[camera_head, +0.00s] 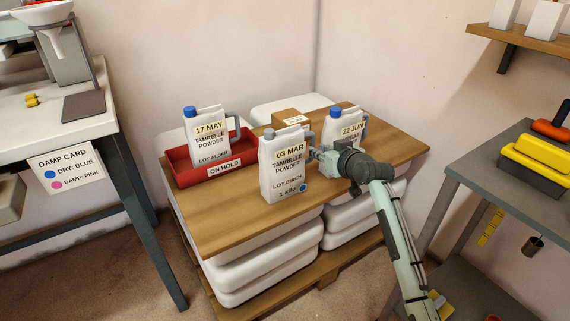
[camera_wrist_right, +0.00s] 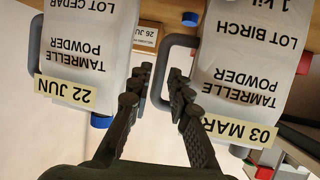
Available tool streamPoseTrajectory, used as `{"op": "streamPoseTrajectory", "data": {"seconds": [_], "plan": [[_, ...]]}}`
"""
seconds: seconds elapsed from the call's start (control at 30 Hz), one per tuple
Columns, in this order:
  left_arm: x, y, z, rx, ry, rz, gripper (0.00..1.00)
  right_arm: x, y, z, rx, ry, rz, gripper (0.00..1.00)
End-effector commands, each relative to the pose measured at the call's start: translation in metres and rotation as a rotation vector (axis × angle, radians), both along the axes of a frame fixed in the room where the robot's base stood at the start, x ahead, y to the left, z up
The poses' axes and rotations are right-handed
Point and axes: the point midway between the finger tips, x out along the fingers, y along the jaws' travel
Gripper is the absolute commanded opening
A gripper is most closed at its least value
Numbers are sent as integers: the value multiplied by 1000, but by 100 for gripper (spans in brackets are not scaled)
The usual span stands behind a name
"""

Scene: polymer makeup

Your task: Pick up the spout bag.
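The middle one, 03 MAR LOT BIRCH (camera_head: 284,172), has a grey cap and a blue dot, near the front edge. The 17 MAY bag (camera_head: 208,143) has a blue cap and is in the red tray. The 22 JUN bag (camera_head: 341,124) has a blue cap, behind my right gripper (camera_head: 318,154). In the wrist view, the right fingers (camera_wrist_right: 160,73) are apart, with the 03 MAR bag's (camera_wrist_right: 245,70) grey handle (camera_wrist_right: 158,85) between them; the 22 JUN bag (camera_wrist_right: 85,45) is at left. My left gripper is out of view.
The red ON HOLD tray (camera_head: 182,176) and a small cardboard box (camera_head: 292,116) share the table (camera_head: 240,225). A bench with a damp card (camera_head: 65,168) is at left. A grey shelf unit with a yellow-topped item (camera_head: 535,160) is at right.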

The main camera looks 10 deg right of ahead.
Motion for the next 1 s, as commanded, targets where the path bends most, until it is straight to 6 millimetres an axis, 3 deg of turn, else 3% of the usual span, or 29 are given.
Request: {"op": "streamPoseTrajectory", "data": {"seconds": [0.2,0.4,0.63,0.8,1.0], "plan": [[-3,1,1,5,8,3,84,26,7,-17,2,1,0,19],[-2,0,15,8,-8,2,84,45,8,-24,-1,1,0,19],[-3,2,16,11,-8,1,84,45,9,-25,-1,1,-1,19],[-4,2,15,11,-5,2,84,45,8,-25,-2,2,-1,0],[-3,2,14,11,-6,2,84,45,8,-25,-2,2,-1,0]]}}
